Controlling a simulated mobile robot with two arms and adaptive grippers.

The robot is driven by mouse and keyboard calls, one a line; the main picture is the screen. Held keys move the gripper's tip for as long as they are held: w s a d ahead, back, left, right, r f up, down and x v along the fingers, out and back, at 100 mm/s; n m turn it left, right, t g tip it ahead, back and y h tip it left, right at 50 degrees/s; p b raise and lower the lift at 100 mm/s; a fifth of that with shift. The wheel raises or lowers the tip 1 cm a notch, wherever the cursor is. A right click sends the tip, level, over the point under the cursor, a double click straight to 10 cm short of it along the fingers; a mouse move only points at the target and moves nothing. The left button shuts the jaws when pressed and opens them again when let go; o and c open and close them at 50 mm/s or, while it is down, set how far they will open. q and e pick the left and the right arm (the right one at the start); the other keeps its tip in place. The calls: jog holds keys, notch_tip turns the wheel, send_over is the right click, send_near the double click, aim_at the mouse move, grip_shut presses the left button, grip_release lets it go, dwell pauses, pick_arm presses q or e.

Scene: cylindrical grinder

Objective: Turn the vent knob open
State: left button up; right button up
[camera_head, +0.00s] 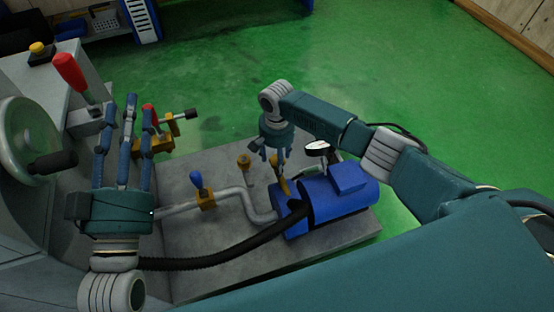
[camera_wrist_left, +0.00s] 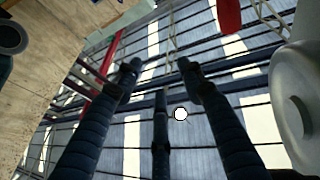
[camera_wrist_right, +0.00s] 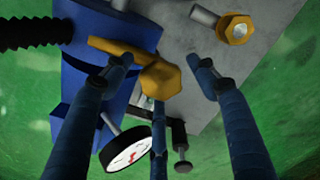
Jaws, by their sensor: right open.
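A yellow lever-like piece with a faceted hub (camera_wrist_right: 158,80) sits by the blue pump body in the right wrist view. It also shows as a small yellow part in the head view (camera_head: 284,186). A brass hexagonal fitting (camera_wrist_right: 237,28) stands apart on the plate, also seen in the head view (camera_head: 243,161). I cannot tell for certain which one is the vent knob. My right gripper (camera_head: 277,158) is open and points down over the yellow lever, its fingers spread around the hub; contact is unclear. My left gripper (camera_head: 130,104) is open and empty, fingers pointing up.
A blue pump (camera_head: 337,197) with a dial gauge (camera_head: 317,147) stands below my right gripper. A blue-handled valve (camera_head: 197,182), a black hose (camera_head: 225,256) and a red-handled lever (camera_head: 72,74) are near my left arm. A handwheel (camera_head: 27,140) is at far left.

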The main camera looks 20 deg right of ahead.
jog(key=shift+c, duration=0.5)
jog(key=c, duration=1)
